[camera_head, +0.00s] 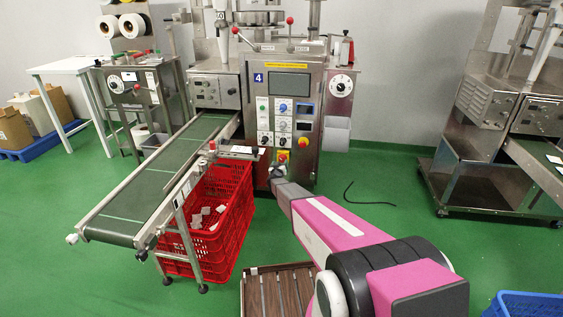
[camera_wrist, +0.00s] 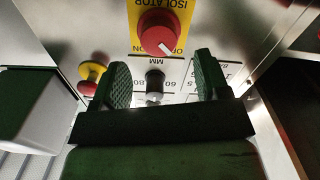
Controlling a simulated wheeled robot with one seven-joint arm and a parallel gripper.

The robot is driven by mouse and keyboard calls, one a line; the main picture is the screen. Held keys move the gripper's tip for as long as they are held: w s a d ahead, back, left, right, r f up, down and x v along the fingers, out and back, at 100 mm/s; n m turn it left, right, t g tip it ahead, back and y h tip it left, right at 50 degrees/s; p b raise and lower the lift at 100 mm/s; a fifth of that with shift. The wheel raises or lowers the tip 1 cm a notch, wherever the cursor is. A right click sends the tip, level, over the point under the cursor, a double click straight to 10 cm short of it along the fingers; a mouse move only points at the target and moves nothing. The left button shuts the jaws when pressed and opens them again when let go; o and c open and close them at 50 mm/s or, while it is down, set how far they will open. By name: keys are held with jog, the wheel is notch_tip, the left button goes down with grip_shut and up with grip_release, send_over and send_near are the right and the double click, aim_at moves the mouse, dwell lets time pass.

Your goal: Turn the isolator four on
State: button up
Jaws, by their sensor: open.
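The isolator is a round red knob (camera_wrist: 158,34) with a white mark on a yellow plate, lettered ISOLATOR, at the top of the wrist view. In the head view the isolator (camera_head: 282,156) is low on the front panel of the machine labelled 4 (camera_head: 258,78). My gripper (camera_wrist: 162,75) is open, its two dark fingers apart below the knob in the wrist view, with nothing between them held. In the head view my gripper (camera_head: 276,172) is small and dark at the panel's lower left, just below the isolator. Contact with the panel cannot be told.
A red emergency button (camera_wrist: 92,70) with a yellow collar sits beside the isolator; it also shows in the head view (camera_head: 303,142). A small black knob (camera_wrist: 154,84) appears between my fingers. A red crate (camera_head: 235,225) and conveyor (camera_head: 150,185) stand left.

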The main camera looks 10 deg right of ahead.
aim_at(282, 159)
jog(key=x, duration=0.4)
jog(key=shift+w+d, duration=0.15)
jog(key=shift+w, duration=0.15)
jog(key=c, duration=0.9)
jog(key=shift+c, duration=0.2)
